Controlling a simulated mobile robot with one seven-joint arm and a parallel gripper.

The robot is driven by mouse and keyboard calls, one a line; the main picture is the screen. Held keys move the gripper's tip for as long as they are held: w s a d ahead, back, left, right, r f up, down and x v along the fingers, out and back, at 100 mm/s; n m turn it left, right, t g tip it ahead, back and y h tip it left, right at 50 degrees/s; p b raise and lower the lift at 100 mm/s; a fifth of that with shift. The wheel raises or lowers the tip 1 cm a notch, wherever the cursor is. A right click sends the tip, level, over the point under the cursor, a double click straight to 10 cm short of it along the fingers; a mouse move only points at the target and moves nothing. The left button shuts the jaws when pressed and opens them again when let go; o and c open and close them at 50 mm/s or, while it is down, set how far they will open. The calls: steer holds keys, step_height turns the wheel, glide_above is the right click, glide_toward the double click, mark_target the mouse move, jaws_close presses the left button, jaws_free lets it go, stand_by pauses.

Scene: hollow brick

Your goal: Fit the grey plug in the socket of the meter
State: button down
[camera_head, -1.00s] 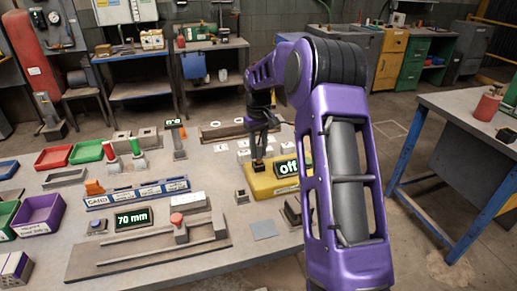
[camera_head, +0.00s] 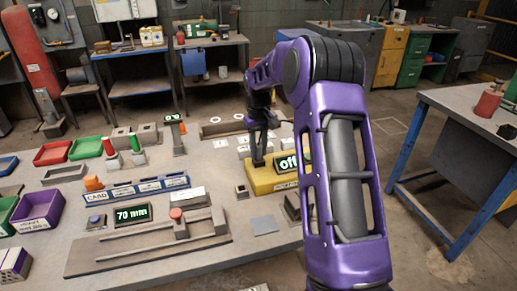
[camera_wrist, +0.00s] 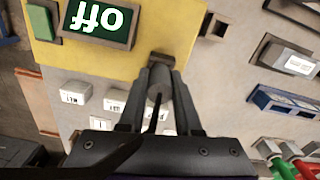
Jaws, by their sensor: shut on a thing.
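The meter is a yellow box (camera_head: 262,183) on the bench, with a lit display reading "off" (camera_head: 289,163). In the wrist view the yellow top (camera_wrist: 170,25) fills the upper part, with the display upside down. My gripper (camera_head: 258,160) is over the left part of the meter. In the wrist view it (camera_wrist: 160,82) is shut on the grey plug (camera_wrist: 158,88), which sits between the fingers. A dark cord-like strip runs from it. The plug's far end meets the meter's surface in the picture; the socket is hidden, and I cannot tell whether the plug is inside it.
A small hollow block (camera_head: 241,191) stands left of the meter. A blue labelled rack (camera_head: 135,189), a slide rig with a 70 mm display (camera_head: 132,214) and coloured bins (camera_head: 52,153) lie further left. White labelled blocks (camera_wrist: 115,101) lie close to the gripper. A flat grey plate (camera_head: 264,225) lies in front.

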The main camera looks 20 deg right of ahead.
steer(key=c, duration=0.5)
jaws_free()
step_height(320, 180, up, 17)
steer(key=shift+r+p, duration=0.2)
steer(key=shift+p, duration=0.75)
